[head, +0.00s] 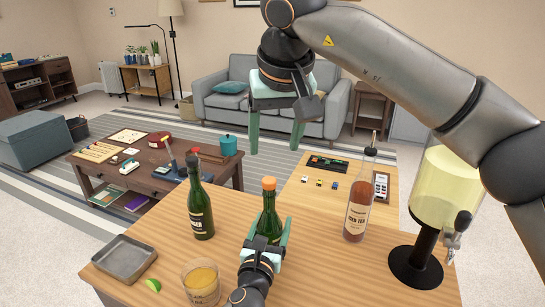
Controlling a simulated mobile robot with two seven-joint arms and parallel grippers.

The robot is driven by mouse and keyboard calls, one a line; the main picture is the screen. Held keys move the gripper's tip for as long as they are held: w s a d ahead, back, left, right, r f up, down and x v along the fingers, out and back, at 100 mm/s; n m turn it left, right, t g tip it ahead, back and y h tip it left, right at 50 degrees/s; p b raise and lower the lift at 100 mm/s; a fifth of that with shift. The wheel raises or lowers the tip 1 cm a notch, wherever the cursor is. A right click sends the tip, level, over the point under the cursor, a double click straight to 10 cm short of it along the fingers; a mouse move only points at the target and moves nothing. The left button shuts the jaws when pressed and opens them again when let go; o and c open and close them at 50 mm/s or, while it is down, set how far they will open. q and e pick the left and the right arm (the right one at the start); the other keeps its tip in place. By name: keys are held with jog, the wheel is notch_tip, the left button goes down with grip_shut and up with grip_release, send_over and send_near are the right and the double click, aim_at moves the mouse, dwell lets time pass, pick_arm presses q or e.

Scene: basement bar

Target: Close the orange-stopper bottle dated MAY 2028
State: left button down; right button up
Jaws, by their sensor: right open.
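A green bottle (269,219) stands upright on the wooden counter with an orange stopper (269,184) on its mouth. How far the stopper is seated I cannot tell. No date on it can be read, and its lower part is hidden. My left gripper (268,231) comes from the bottom edge, with its pale green fingers shut on the bottle's body from both sides. My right gripper (276,149) hangs above and beyond the bottle, open and empty, fingers pointing down.
A dark green bottle (200,204) stands to the left and an iced tea bottle (358,200) to the right. A grey tray (124,260), lime wedge (153,285) and drink glass (201,282) are at front left. A drink dispenser (432,207) stands at the right.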

jog(key=shift+s+r, duration=0.25)
jog(key=shift+r, duration=0.4)
pick_arm(q)
grip_release()
jog(key=p+v, duration=0.1)
jog(key=v, duration=1.1)
jog(key=shift+s+a, duration=0.1)
jog(key=shift+s, duration=0.2)
pick_arm(e)
jog(key=shift+r, duration=0.6)
jog(key=shift+s, duration=0.1)
